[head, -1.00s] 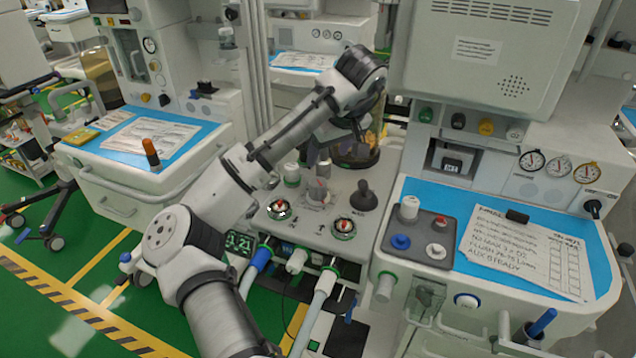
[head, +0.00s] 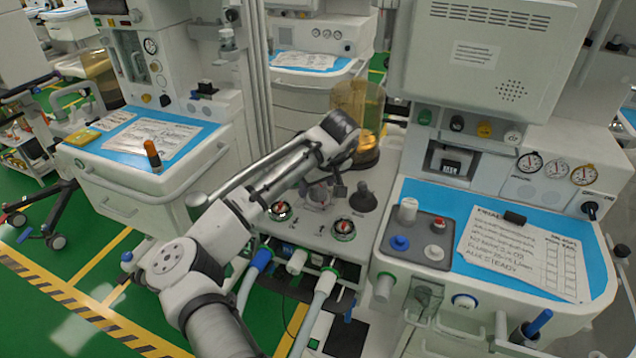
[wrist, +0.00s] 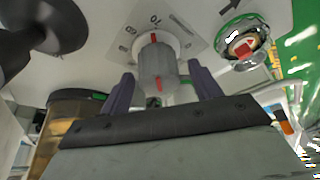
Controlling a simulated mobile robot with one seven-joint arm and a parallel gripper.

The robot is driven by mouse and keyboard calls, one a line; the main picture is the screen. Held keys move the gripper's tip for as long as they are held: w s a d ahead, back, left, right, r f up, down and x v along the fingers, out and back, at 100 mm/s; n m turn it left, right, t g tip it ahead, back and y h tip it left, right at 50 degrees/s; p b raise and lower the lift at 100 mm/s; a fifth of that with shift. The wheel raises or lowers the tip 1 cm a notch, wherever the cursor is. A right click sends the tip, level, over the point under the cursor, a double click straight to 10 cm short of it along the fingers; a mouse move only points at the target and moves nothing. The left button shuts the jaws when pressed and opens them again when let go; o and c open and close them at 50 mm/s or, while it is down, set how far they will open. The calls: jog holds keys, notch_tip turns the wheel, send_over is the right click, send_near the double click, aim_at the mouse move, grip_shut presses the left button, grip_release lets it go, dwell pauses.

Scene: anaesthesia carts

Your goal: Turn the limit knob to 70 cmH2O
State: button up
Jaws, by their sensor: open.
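The limit knob (wrist: 156,66) is a grey ribbed cylinder with a red line, on a white dial plate (wrist: 186,33) in the wrist view. The red line's upper end points to the picture's top, near an upside-down number that looks like 70; the exact setting is hard to read. My gripper (wrist: 162,88) is open, with one dark purple finger on each side of the knob and gaps showing between. In the head view the knob (head: 318,194) is partly hidden by my gripper (head: 326,188).
A black bag-like knob (head: 363,198) stands to the right, and an amber canister (head: 356,110) behind. Hoses (head: 325,285) hang at the front.

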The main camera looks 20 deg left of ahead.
jog(key=c, duration=1)
jog(key=shift+w+d+r+m, duration=0.2)
jog(key=shift+d+r+m, duration=0.05)
jog(key=shift+m, duration=0.05)
jog(key=shift+w+r+m+t+h+p, duration=0.15)
jog(key=shift+m+t+h+p, duration=0.15)
jog(key=shift+m+p, duration=0.15)
jog(key=shift+s+f, duration=0.25)
jog(key=shift+f, duration=0.1)
jog(key=o, duration=1)
jog(key=shift+a, duration=0.1)
jog(key=shift+s, duration=0.1)
